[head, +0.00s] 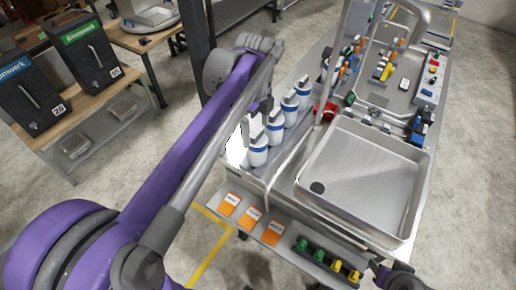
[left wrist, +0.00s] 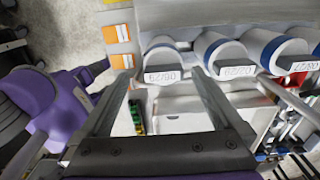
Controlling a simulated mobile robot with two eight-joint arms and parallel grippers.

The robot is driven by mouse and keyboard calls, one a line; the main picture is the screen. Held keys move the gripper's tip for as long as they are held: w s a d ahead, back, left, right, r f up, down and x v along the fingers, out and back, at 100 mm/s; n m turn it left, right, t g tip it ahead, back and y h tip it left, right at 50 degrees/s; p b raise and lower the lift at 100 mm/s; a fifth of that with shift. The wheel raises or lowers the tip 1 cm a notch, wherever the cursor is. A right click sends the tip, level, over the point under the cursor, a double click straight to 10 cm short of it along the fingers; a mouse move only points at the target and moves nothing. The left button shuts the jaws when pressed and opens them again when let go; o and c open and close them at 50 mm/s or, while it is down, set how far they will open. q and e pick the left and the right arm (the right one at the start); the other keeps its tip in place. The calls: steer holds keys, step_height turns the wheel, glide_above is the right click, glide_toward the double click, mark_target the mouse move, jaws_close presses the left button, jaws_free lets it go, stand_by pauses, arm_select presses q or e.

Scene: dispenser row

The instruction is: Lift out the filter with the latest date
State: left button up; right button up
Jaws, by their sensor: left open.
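Several white filters with blue bands stand in a row on the metal bench; the front one (head: 258,151), the second (head: 275,129), the third (head: 290,107) and the back one (head: 303,88) show in the head view. In the left wrist view three carry date labels, upside down: the left filter (left wrist: 163,55) seems to read 06/29; I cannot read the middle (left wrist: 228,55) and right (left wrist: 280,50) ones surely. My left gripper (left wrist: 160,76) is open and empty, its fingertips either side of the left filter's label in that picture. Whether it touches is unclear. Part of my right arm (head: 400,279) shows bottom right.
A steel sink (head: 365,180) and a tall curved tap pipe stand right of the filters. Orange-and-white cards (head: 251,219) and green and yellow parts (head: 335,264) lie on the front ledge. Black containers stand on a table at left.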

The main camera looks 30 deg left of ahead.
mark_target(257, 140)
arm_select(q)
steer(key=f, duration=0.5)
steer(key=shift+w+f, duration=0.2)
steer(key=shift+f, duration=0.1)
steer(key=c, duration=1.6)
